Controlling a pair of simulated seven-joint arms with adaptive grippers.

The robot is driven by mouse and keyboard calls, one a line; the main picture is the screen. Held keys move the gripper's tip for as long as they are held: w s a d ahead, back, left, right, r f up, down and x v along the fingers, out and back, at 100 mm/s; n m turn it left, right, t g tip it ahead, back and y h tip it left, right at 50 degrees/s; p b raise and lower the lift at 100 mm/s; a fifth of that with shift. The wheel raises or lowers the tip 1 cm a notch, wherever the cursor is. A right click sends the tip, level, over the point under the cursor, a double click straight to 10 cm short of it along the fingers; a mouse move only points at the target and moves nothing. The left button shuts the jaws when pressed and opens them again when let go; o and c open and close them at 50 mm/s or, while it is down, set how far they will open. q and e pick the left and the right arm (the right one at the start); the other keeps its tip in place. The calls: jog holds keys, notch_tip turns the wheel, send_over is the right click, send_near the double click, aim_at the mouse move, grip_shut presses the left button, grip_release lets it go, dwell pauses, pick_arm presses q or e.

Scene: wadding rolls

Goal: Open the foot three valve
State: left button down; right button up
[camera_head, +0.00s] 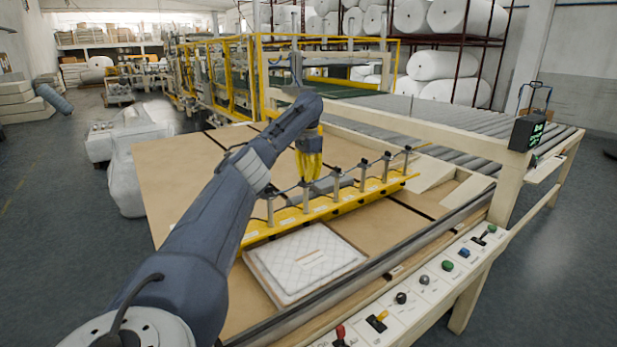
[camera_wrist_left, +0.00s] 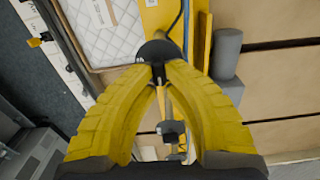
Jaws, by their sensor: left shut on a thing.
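A yellow bar (camera_head: 352,199) runs across the table and carries a row of several upright grey posts with dark tops. My left gripper (camera_head: 307,181) has yellow fingers and comes down on a post near the left part of this row. In the left wrist view, the fingertips (camera_wrist_left: 158,72) close on a dark valve handle (camera_wrist_left: 157,50) at the bar. The fingers hide part of the handle, so its turn position cannot be told. I cannot read a number marking it as foot three. My right gripper is in neither view.
A white quilted pad (camera_head: 305,262) lies in front of the bar. A control panel (camera_head: 425,286) with coloured knobs and levers lines the table's front edge. A grey roll (camera_wrist_left: 227,55) lies beside the bar. Roller conveyor (camera_head: 440,135) is behind; brown board (camera_head: 180,170) is at left.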

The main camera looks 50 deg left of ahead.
pick_arm(q)
jog(key=shift+n, duration=0.3)
dwell(0.4)
jog(key=c, duration=1.4)
grip_release()
jog(key=shift+c, duration=0.2)
notch_tip(320, 180, up, 12)
